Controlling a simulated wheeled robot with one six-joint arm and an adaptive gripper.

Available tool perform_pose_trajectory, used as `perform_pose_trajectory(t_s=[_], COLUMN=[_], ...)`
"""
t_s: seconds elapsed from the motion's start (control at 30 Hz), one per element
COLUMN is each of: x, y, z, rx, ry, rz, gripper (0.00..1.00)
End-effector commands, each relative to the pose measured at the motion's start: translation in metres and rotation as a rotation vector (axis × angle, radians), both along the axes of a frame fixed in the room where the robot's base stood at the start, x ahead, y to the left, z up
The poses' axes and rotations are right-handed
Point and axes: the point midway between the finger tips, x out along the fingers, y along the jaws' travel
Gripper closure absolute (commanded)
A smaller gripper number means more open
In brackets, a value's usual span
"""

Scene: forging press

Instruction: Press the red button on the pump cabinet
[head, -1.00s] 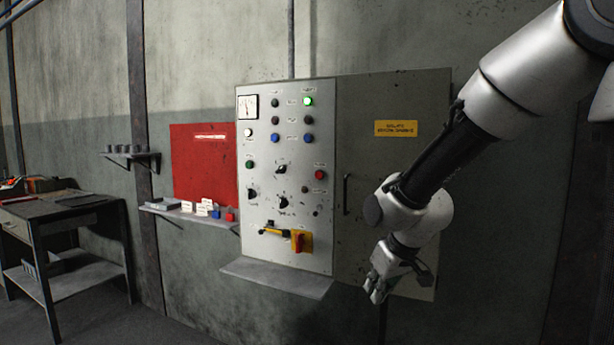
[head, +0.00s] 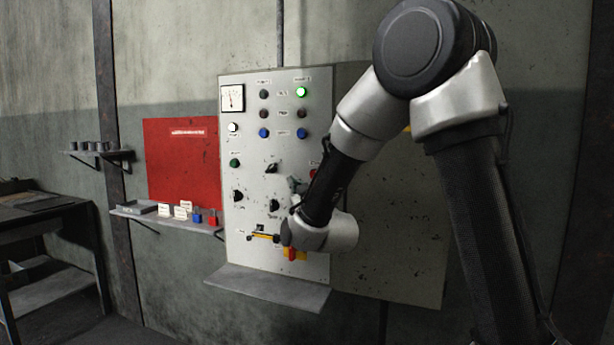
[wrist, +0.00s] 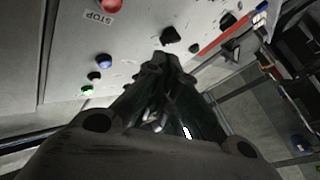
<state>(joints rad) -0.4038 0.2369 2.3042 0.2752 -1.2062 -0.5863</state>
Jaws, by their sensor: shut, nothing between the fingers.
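The grey pump cabinet (head: 235,150) stands against the wall with lamps, knobs and buttons on its face. The red button (head: 314,170) shows only in part at the right of the panel, mostly covered by my arm. In the wrist view the red button (wrist: 110,4) is at the top edge, cut off by the frame, with a STOP label beside it. My gripper (wrist: 165,62) is shut and empty, pointing at the panel near a black knob (wrist: 171,35). In the head view my gripper (head: 294,184) is small and partly hidden, in front of the panel left of the red button.
A green lamp (head: 302,92) is lit at the top. A grey ledge (head: 268,287) juts out below. A shelf (head: 160,218) with padlocks and a red board (head: 183,160) are to the left.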

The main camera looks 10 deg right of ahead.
Motion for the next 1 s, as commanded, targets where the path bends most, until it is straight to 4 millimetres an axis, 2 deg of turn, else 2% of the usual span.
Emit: perform_pose_trajectory(t_s=[0.03,0.17,0.57,0.77,1.0], x=[-0.002,-0.005,-0.003,0.011,0.039], y=[-0.002,-0.005,-0.006,-0.016,-0.037], z=[0.008,0.020,0.020,0.019,0.019], rx=[-0.007,-0.028,-0.039,-0.039,-0.039], ry=[-0.036,-0.091,-0.092,-0.089,-0.090], rz=[-0.010,-0.027,-0.030,-0.032,-0.032], gripper=[1.00,1.00,1.00,1.00,1.00])
